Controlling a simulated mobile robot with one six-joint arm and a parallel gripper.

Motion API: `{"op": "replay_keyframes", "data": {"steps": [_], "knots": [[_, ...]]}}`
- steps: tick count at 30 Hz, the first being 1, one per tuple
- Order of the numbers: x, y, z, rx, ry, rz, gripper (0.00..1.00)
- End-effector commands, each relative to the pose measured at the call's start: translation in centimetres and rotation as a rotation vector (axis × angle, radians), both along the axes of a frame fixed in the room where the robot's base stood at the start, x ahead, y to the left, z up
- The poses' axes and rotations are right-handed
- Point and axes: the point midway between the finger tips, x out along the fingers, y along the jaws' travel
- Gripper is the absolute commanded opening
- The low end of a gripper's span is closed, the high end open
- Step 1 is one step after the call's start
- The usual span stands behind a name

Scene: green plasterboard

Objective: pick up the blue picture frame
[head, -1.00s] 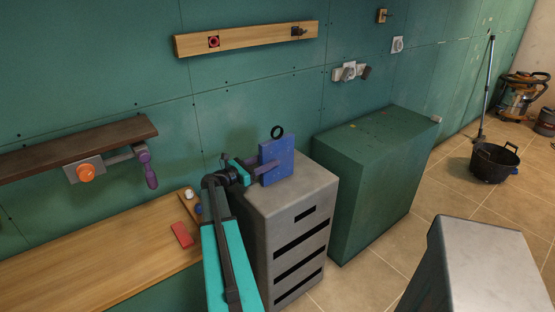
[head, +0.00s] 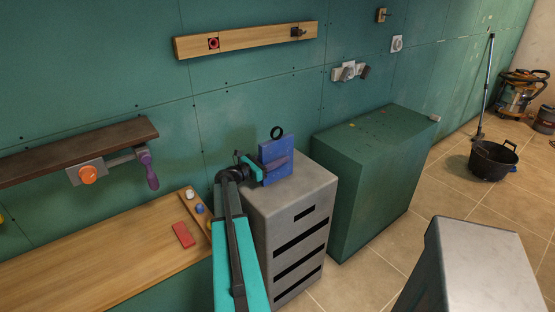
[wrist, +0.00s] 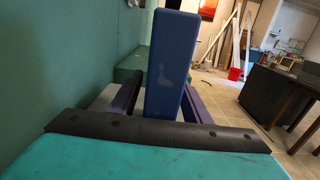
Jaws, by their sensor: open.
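The blue picture frame (head: 270,152) stands upright on the grey cabinet with black slots (head: 318,180). A black ring (head: 277,132) shows at its top edge. My gripper (head: 281,163) is at the frame from the left, with one purple finger across its near face. In the wrist view the frame (wrist: 172,60) shows edge-on between the two purple fingers of my gripper (wrist: 162,88). The fingers are open, one on each side of it. Whether either finger touches the frame I cannot tell. The far finger is hidden in the head view.
A green cabinet (head: 370,180) stands right of the grey one. A wooden bench (head: 110,255) with a red block (head: 183,235) is at left. The green wall (head: 250,85) is close behind. A pale grey block (head: 485,270) stands front right. Tiled floor (head: 400,240) is open between.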

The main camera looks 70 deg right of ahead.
Motion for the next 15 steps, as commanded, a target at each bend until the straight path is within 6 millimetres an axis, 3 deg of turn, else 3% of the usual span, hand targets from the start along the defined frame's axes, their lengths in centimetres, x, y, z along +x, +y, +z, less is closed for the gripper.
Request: {"op": "replay_keyframes", "data": {"steps": [7, 15], "knots": [[0.05, 0.03, 0.02, 0.0, 0.0, 0.0, 0.44], [0.08, 0.05, 0.02, 0.0, 0.0, 0.001, 0.0]]}}
